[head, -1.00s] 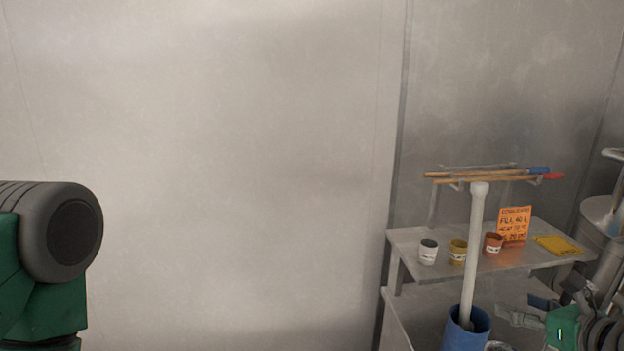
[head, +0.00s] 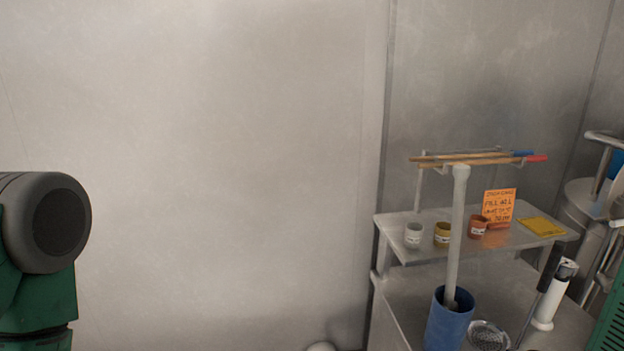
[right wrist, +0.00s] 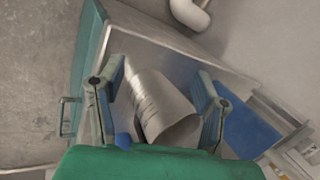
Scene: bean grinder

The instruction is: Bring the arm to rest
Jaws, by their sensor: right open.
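In the right wrist view, my right gripper (right wrist: 160,78) is open, with its two fingers spread apart. A grey metal tube-like piece (right wrist: 168,108) shows between and beyond the fingers; I cannot tell how far off it is. In the head view, only a green part of my right arm (head: 610,318) shows at the lower right edge, and the gripper there is out of frame. My left arm (head: 40,240) shows as a green and dark grey joint at the left edge; its gripper is not in view.
A metal shelf (head: 400,222) at right holds small cups (head: 442,234), an orange sign (head: 499,205) and a yellow item (head: 542,227). Below stand a blue container (head: 447,325) with a pale rod and a white cylinder (head: 555,295). Bare wall (head: 220,160) fills the middle.

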